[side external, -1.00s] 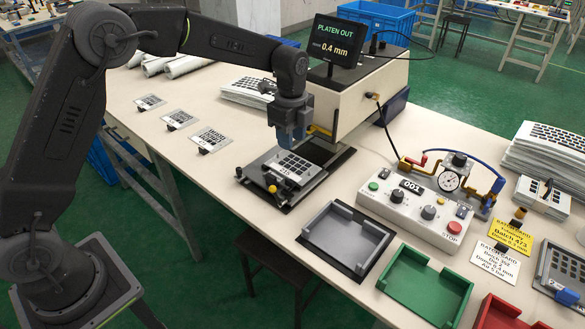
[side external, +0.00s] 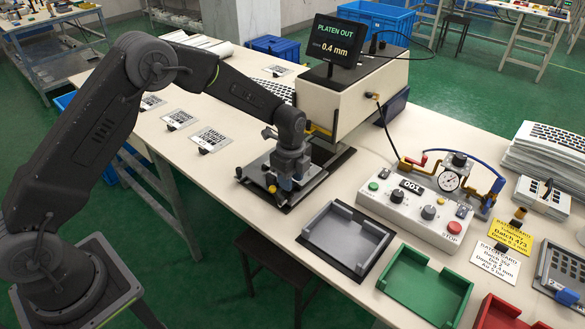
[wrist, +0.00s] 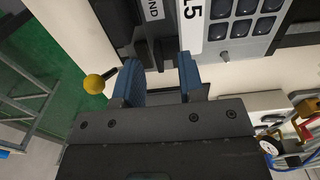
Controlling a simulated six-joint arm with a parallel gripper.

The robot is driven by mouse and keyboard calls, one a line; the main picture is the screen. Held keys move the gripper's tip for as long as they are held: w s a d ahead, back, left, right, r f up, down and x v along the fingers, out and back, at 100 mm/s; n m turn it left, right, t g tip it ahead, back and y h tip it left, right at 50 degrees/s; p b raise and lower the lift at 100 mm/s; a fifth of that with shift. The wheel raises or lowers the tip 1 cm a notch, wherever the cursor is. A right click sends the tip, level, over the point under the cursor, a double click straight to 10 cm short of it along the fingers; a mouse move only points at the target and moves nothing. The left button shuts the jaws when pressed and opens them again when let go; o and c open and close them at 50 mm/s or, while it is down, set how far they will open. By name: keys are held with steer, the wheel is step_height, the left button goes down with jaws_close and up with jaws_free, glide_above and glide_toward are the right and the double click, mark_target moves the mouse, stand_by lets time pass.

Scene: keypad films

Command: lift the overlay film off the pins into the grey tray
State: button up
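The overlay film (wrist: 192,40) lies on the press platen (side external: 312,184). In the wrist view its white strip ends in "L5", with a panel of dark keys beside it. In the side view my gripper and wrist hide most of it. A small pin (wrist: 224,57) shows by the film's near edge. My gripper (wrist: 160,64) is low over the platen's front, its two blue fingers apart. Dark platen parts show between them; I see no film gripped. It also shows in the side view (side external: 286,184). The grey tray (side external: 318,218) is empty, right of the platen.
A yellow-knobbed lever (wrist: 94,83) stands close to the left finger. The press head (side external: 345,95) is behind my wrist. A control box (side external: 412,205), a green tray (side external: 400,287) and a red tray (side external: 500,315) lie to the right.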

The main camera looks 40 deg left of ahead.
steer(key=shift+f, duration=0.4)
jaws_close()
steer(key=shift+r, duration=0.1)
